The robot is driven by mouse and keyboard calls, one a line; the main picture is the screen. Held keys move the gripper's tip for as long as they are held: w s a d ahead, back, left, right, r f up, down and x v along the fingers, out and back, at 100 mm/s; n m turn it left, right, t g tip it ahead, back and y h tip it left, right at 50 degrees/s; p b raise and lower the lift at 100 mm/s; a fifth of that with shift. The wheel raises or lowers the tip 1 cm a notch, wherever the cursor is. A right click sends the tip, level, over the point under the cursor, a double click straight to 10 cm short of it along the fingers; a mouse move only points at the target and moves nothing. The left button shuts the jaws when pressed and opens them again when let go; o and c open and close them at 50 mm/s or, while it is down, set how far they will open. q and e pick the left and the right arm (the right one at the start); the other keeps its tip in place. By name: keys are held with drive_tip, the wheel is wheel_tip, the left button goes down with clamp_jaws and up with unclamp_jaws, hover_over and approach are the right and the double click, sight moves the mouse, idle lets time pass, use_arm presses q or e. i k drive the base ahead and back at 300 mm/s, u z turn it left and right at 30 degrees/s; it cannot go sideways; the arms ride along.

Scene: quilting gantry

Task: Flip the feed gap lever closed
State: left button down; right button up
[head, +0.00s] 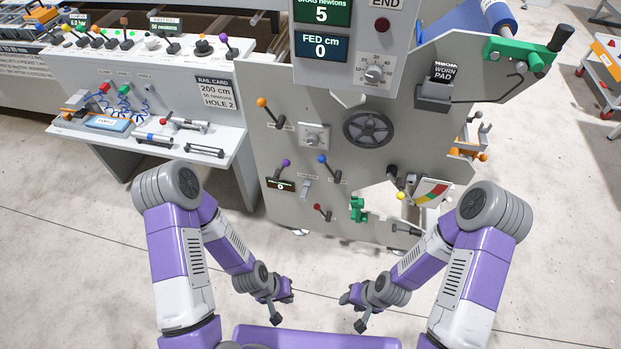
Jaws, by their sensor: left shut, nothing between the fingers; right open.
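Several ball-knob levers stand on the grey machine panel (270,160); their labels are too small to read, so I cannot tell which is the feed gap lever. They include an orange-knob lever (270,113), a purple-knob lever (280,171), a blue-knob lever (329,167), a red-knob lever (323,212) and a yellow-knob lever (402,195). My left gripper (275,315) is shut and empty, low in front of the panel. My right gripper (358,321) is open and empty, to its right. Both are apart from every lever.
A black handwheel (368,129) and a green clamp (357,209) project from the panel. A display box (337,70) overhangs it. A shelf (150,135) with small tools juts out at left. The floor (80,240) in front is clear.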

sight(321, 158)
drive_tip(key=z, duration=0.7)
drive_tip(key=i, duration=0.5)
